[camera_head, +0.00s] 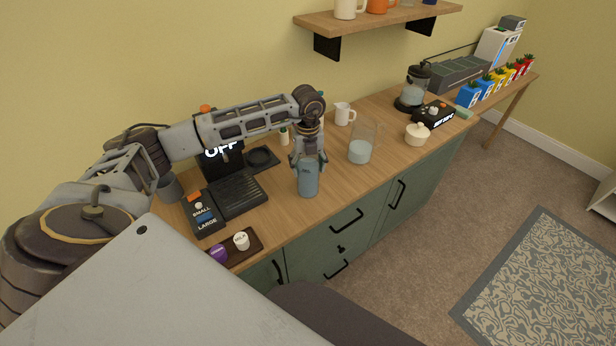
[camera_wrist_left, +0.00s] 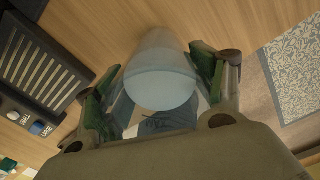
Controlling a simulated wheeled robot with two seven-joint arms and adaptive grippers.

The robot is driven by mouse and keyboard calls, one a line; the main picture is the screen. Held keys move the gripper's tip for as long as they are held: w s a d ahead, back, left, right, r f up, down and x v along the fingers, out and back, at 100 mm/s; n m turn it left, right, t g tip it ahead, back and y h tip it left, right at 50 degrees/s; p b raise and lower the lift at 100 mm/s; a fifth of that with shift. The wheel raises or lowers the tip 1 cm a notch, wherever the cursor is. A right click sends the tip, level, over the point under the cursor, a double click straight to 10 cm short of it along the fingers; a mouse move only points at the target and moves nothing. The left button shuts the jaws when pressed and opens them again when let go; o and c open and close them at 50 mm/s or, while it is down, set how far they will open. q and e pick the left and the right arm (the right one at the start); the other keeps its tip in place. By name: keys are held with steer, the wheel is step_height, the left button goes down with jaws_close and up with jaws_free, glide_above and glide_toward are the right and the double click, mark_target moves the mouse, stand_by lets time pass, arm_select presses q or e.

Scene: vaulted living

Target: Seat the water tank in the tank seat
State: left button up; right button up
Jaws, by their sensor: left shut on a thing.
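The water tank (camera_head: 308,182) is a translucent blue-grey cylinder, upright near the front edge of the counter. My left gripper (camera_head: 307,160) is shut on its upper part from above. In the left wrist view the tank (camera_wrist_left: 160,85) sits between the green-padded fingers of the gripper (camera_wrist_left: 155,95). Whether its bottom touches the counter cannot be told. A black round seat (camera_head: 262,157), likely the tank seat, lies beside the coffee machine (camera_head: 222,165), behind and left of the tank. It looks empty. My right gripper is not in view.
The machine's slatted drip tray (camera_head: 238,194) and SMALL/LARGE button panel (camera_head: 205,217) are left of the tank. A clear pitcher with water (camera_head: 361,147) stands close on the right. A white mug (camera_head: 343,113) and sugar bowl (camera_head: 417,134) stand beyond. A small dark tray (camera_head: 246,252) holds pods.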

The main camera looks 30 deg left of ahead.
arm_select(q)
jaws_close()
steer(key=shift+r, duration=0.15)
step_height(320, 180, up, 10)
steer(key=b, duration=0.1)
stand_by(0.4)
steer(key=shift+a, duration=0.15)
stand_by(0.4)
